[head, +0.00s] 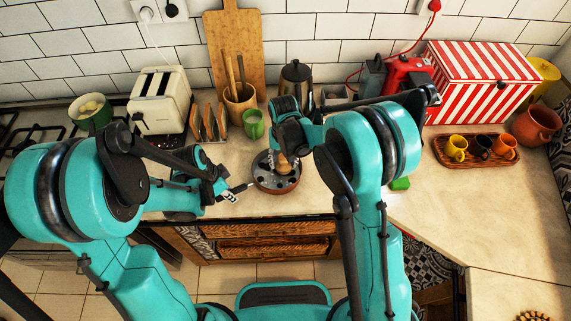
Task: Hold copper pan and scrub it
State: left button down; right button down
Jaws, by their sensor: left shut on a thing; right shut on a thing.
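The copper pan (268,184) is at the front edge of the counter in the middle of the head view. Its inside is dark with pale spots, and its rim is reddish. My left gripper (237,191) is shut at the pan's left side, where the handle would be; the handle is mostly hidden by the fingers. My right gripper (284,150) is above the pan and shut on a brown wooden scrubber (284,166). The scrubber's lower end is over the pan's inside; I cannot tell whether it touches.
A green sponge-like block (400,184) lies right of my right arm. Behind stand a green cup (253,124), a toast rack (208,124), a toaster (160,101) and a dark kettle (297,84). A wooden tray (448,160) holds cups.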

jog(key=shift+w+a+f, duration=0.1)
jog(key=shift+w+a, duration=0.2)
jog(key=shift+a, duration=0.35)
jog(key=shift+w+a+f, duration=0.1)
jog(key=shift+w+a, duration=0.2)
jog(key=shift+a, duration=0.3)
jog(key=shift+s+a+r, duration=0.1)
jog(key=shift+s+a, duration=0.15)
jog(key=shift+a, duration=0.3)
jog(key=shift+s+a+r, duration=0.1)
jog(key=shift+s+a, duration=0.1)
jog(key=shift+a, duration=0.35)
jog(key=shift+s+a+f, duration=0.1)
jog(key=shift+s+a, duration=0.1)
jog(key=shift+s, duration=0.4)
jog(key=shift+s+a+f, duration=0.1)
jog(key=shift+s+a, duration=0.1)
jog(key=shift+s, duration=0.4)
jog(key=shift+s+d, duration=0.25)
jog(key=shift+s, duration=0.35)
jog(key=shift+s+d, duration=0.2)
jog(key=shift+s, duration=0.35)
jog(key=shift+s+d+r, duration=0.1)
jog(key=shift+s+d, duration=0.05)
jog(key=shift+d, duration=0.45)
jog(key=shift+s+d+r, duration=0.1)
jog(key=shift+d, duration=0.55)
jog(key=shift+d+f, duration=0.1)
